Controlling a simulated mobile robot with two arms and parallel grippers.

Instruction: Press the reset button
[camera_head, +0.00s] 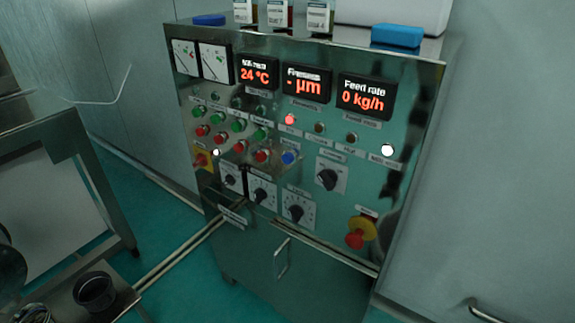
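A metal control cabinet (325,255) stands in the middle, its front panel facing me at an angle. A blue push button (289,158) sits at the right end of the lower button row; the small label above it is too blurred to read, so I cannot confirm that it is the reset button. Red buttons (262,155) sit to its left and green buttons (259,134) above them. Nothing touches the blue button. Neither of my grippers shows in the view.
Displays (363,97) read 24 °C, - µm and 0 kg/h. Black knobs (298,212) and a red emergency stop (355,239) on a yellow base sit lower. Blue items (397,36) and small containers (318,17) stand on top. A metal table (60,125) is at left.

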